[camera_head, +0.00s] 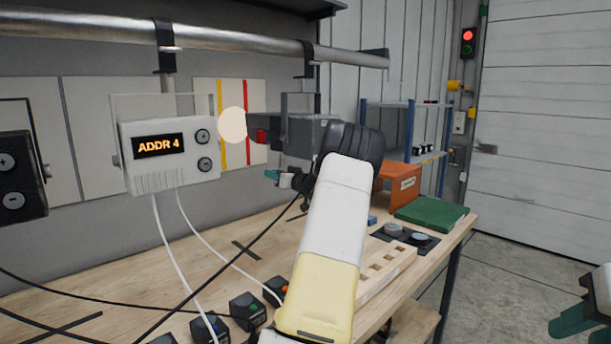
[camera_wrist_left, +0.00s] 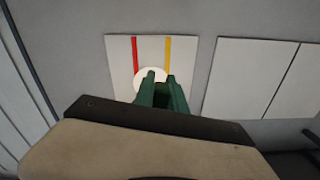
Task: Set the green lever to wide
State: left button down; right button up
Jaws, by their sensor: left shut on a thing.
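A dark grey lamp (camera_head: 305,135) hangs from the overhead pipe and faces left. Its pale round light spot (camera_head: 233,124) falls on a white panel, between a yellow stripe (camera_head: 222,125) and a red stripe (camera_head: 247,120). My left gripper (camera_head: 273,176) is just below the lamp, its green fingers pointing left. In the left wrist view its fingers (camera_wrist_left: 160,88) are close together, in front of the light spot. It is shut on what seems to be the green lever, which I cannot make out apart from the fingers. My right gripper (camera_head: 578,318) is at the lower right, partly cut off.
A white box (camera_head: 170,180) reading ADDR 4 hangs left of the lamp, with cables running down. The wooden bench (camera_head: 130,268) holds small black boxes, a wooden rack (camera_head: 385,272), an orange box (camera_head: 398,190) and a green case (camera_head: 430,213). Floor is free at right.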

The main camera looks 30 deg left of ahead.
pick_arm(q)
jog(key=shift+w, duration=0.1)
dwell(0.7)
jog(key=w+d+n, duration=0.2)
jog(key=w+n, duration=0.5)
jog(key=w, duration=0.1)
jog(key=shift+w+d+r, duration=0.2)
jog(key=shift+d+r, duration=0.1)
jog(key=shift+r, duration=0.05)
dwell(0.3)
jog(key=c, duration=1.4)
grip_release()
jog(key=shift+o, duration=0.2)
